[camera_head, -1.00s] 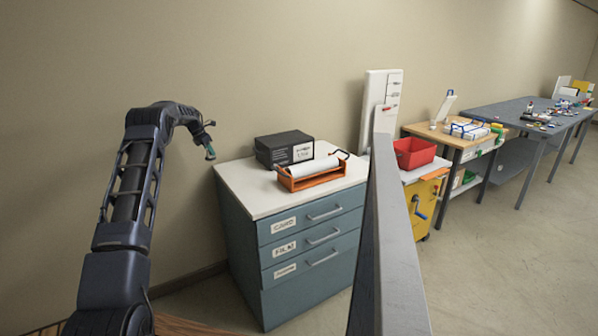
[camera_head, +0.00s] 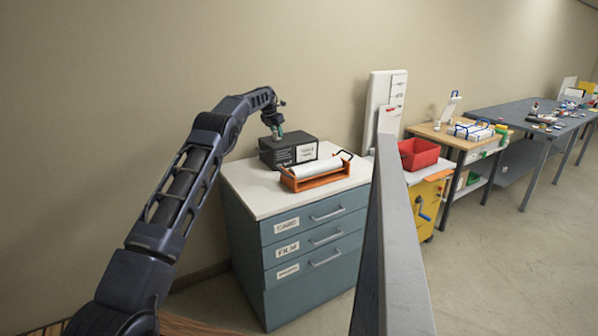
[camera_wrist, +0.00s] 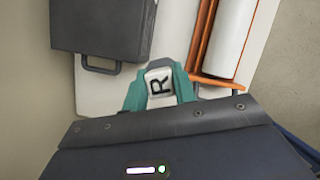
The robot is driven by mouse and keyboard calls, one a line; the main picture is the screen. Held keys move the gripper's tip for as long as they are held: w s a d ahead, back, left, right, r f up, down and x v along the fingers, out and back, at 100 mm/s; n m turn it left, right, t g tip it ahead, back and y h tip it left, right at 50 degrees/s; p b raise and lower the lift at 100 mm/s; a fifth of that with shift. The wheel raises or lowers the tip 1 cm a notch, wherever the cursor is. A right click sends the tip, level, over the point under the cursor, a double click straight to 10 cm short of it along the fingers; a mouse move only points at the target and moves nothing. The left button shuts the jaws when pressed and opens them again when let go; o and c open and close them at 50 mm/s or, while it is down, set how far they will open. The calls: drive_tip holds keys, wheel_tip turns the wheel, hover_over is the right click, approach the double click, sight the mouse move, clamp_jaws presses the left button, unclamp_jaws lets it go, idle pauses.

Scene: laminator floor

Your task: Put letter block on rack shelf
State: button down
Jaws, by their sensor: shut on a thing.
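The letter block (camera_wrist: 159,86) is a small white cube with a black letter R, seen in the wrist view between the two teal fingers. My gripper (camera_wrist: 160,92) is shut on it. In the head view my gripper (camera_head: 277,131) is at the end of the outstretched arm, in front of or above the black box on the cabinet; the block cannot be made out there. I cannot tell which thing in view is the rack shelf.
A blue drawer cabinet (camera_head: 312,241) carries a black box (camera_head: 290,152) and an orange roll holder (camera_head: 316,182). A grey post (camera_head: 390,250) stands in the foreground. A red bin (camera_head: 418,154) and worktables are to the right.

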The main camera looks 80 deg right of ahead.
wheel_tip(320, 180, down, 20)
drive_tip(key=shift+s+r, duration=0.1)
drive_tip(key=shift+r, duration=0.05)
idle(0.6)
drive_tip(key=c, duration=1.1)
unclamp_jaws()
drive_tip(key=shift+f, duration=0.2)
drive_tip(key=v, duration=1.2)
drive_tip(key=shift+r, duration=0.15)
